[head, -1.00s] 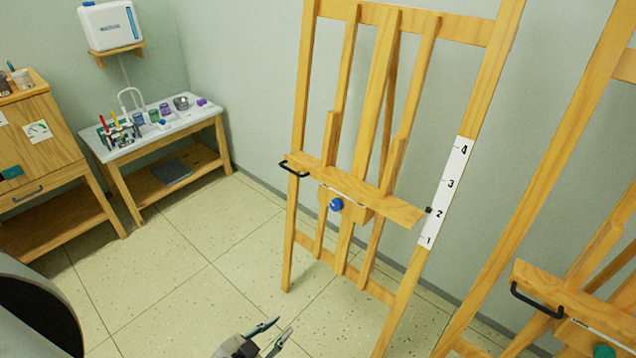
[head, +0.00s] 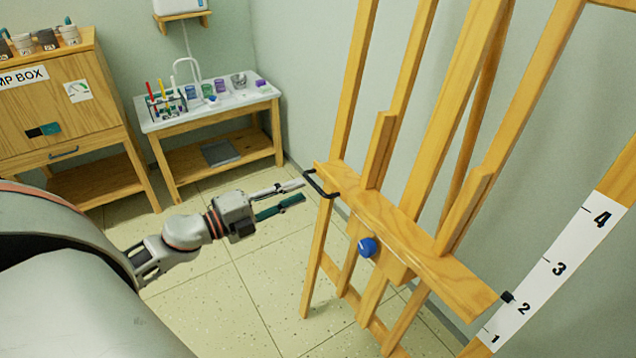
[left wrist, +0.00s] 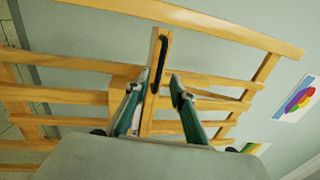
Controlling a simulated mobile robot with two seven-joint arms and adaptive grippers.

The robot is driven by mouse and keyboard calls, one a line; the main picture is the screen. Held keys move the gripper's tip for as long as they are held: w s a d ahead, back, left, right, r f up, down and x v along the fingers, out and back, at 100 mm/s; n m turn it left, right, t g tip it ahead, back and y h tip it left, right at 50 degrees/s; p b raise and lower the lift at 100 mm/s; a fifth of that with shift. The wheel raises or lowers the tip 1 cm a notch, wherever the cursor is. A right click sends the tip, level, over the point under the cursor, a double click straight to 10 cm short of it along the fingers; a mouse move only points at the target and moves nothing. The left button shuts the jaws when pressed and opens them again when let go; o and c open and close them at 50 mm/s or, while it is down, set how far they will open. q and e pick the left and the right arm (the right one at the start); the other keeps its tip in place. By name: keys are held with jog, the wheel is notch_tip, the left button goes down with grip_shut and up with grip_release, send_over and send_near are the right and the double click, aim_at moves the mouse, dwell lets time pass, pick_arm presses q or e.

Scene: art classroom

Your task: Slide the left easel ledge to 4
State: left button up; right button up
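The left easel's wooden ledge (head: 412,238) runs across its uprights, with a blue knob (head: 367,247) under its front. A black bar handle (head: 318,184) sticks out from its left end. A black pointer (head: 507,297) at its right end is level with about 2 on the white scale (head: 560,265). My left gripper (head: 300,192) is open, its fingertips just left of the handle. In the left wrist view the ledge end with the dark handle (left wrist: 163,50) shows ahead between the open fingers (left wrist: 160,82); contact cannot be told. My right gripper is not in view.
A side table (head: 215,112) with a rack, jars and a bowl stands at the back wall. A wooden cabinet (head: 60,110) is at the left. Bare tiled floor (head: 240,300) lies below the gripper.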

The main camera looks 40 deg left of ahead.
aim_at(314, 183)
pick_arm(q)
jog(key=shift+x, duration=3)
jog(key=shift+c, duration=0.5)
grip_shut()
